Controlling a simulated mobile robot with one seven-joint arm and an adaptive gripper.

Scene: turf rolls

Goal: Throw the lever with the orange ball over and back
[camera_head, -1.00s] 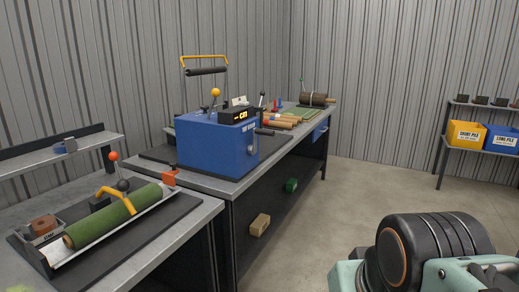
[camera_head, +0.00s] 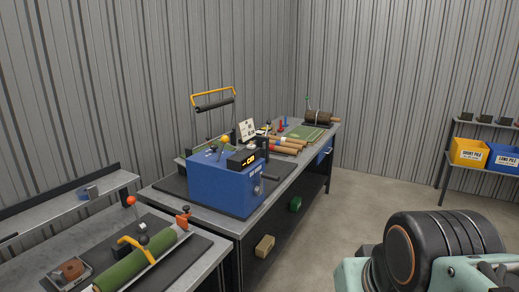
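A lever with an orange-red ball (camera_head: 132,201) stands upright on the left bench, behind a green turf roll (camera_head: 125,272) lying in a tray. A second lever, with a yellow-orange ball (camera_head: 224,140), stands on top of the blue machine (camera_head: 226,185) on the middle bench. Both levers stand free, with nothing touching their balls. Part of my arm fills the lower right corner, well apart from both levers. My gripper's fingers are not in view.
A yellow handle (camera_head: 134,247) crosses the turf roll and an orange clamp (camera_head: 183,216) sits near its far end. Cut rolls (camera_head: 286,143) lie further back. The floor (camera_head: 355,205) right of the benches is clear.

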